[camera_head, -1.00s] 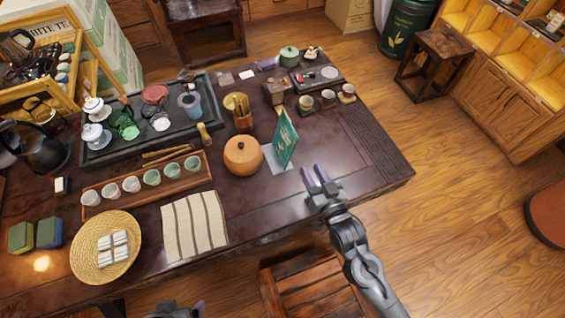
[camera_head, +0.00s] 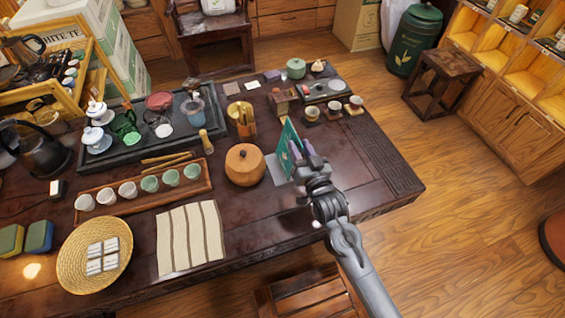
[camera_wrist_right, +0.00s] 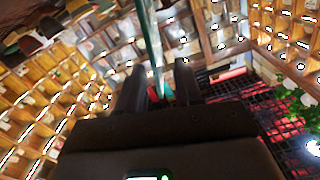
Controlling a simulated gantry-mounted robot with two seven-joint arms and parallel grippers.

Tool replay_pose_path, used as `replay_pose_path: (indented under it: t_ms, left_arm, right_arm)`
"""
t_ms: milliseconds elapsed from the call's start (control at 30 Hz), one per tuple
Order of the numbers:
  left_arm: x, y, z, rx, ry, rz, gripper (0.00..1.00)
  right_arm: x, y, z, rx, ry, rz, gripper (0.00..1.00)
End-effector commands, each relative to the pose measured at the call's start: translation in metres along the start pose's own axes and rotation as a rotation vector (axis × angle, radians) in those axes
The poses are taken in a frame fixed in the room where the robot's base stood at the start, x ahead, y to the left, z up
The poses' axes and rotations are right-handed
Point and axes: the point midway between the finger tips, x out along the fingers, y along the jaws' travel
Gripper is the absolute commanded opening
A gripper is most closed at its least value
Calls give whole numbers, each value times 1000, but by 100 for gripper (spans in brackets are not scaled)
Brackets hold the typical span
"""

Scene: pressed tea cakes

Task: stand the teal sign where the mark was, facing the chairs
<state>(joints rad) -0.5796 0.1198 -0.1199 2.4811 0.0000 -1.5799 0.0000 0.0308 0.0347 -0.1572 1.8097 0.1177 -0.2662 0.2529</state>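The teal sign (camera_head: 287,146) stands tilted on the table, on or beside a pale square (camera_head: 273,169). Part of its face shows toward the left in the head view. My right gripper (camera_head: 303,154) is at the sign's right side and hides its lower right part. In the right wrist view the sign (camera_wrist_right: 152,45) shows nearly edge-on, running down between the two spread fingers (camera_wrist_right: 160,85), with gaps on both sides. My left gripper is not in view.
A round wooden canister (camera_head: 244,166) stands just left of the sign. Small cups on coasters (camera_head: 312,112) are behind it. A striped cloth (camera_head: 190,238) lies at front left. A wooden chair (camera_head: 310,298) is below the front edge; another chair (camera_head: 213,50) is at the back.

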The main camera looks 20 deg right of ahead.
Motion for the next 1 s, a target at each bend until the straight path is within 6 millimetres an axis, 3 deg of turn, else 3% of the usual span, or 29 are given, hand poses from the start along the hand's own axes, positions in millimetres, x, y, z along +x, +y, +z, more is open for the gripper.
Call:
replay_pose_path:
  t_ms: [200,533,767,1000]
  left_arm:
    - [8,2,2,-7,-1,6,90]
    - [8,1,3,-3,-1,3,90]
    - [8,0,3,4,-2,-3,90]
    - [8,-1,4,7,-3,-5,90]
  right_arm:
    - [26,1,1,0,1,0,35]
    - [30,1,0,0,0,0,35]
    - [30,1,1,0,0,0,0]
    - [30,1,1,0,-1,0,0]
